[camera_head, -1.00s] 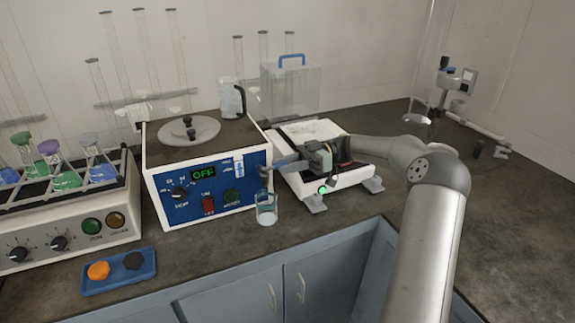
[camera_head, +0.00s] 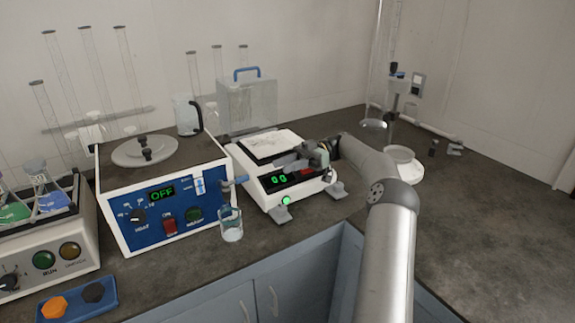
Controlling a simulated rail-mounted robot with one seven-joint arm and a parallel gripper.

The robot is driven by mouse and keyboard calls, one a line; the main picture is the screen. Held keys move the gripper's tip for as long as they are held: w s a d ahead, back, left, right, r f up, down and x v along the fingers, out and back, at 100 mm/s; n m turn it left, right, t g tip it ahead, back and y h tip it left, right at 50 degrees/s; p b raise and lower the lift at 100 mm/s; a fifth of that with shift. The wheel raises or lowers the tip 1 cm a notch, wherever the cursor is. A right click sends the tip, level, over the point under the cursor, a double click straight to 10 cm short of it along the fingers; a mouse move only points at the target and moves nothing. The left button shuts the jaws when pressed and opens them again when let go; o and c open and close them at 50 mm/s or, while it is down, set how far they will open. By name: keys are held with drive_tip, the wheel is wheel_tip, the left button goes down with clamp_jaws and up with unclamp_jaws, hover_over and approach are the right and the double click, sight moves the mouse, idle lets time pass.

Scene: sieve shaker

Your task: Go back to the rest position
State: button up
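My gripper (camera_head: 290,166) is above the front part of the white balance-like device (camera_head: 270,190), with its fingers pointing left. The fingers are small in this view and I cannot tell whether they are open or shut. No held object can be made out. My arm reaches in from the lower right, bending at the elbow over the counter. The device shows green digits and a lit green button on its front.
A clear box (camera_head: 247,105) is behind. A glass apparatus on a white base (camera_head: 404,170) stands right. The far-right counter is clear.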

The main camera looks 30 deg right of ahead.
idle(0.4)
drive_tip(key=s+a+r+m+h+p, duration=0.1)
drive_tip(key=s+a+m+h+p, duration=0.1)
drive_tip(key=s+a+m+h, duration=0.35)
drive_tip(key=s+a+r+m+h+p, duration=0.1)
drive_tip(key=s+a+m+h+p, duration=0.15)
drive_tip(key=a+m+h, duration=0.5)
drive_tip(key=s+a+f+m+t+h+p, duration=0.1)
drive_tip(key=s+a+h+p, duration=0.1)
drive_tip(key=s, duration=1.1)
drive_tip(key=s+a+f+m+t+h+p, duration=0.1)
drive_tip(key=s+a+m+h+p, duration=0.1)
drive_tip(key=s, duration=1.1)
drive_tip(key=shift+s+a+f+m+t+h, duration=0.2)
drive_tip(key=shift+a+f+m+t+h, duration=0.1)
drive_tip(key=shift+a, duration=0.6)
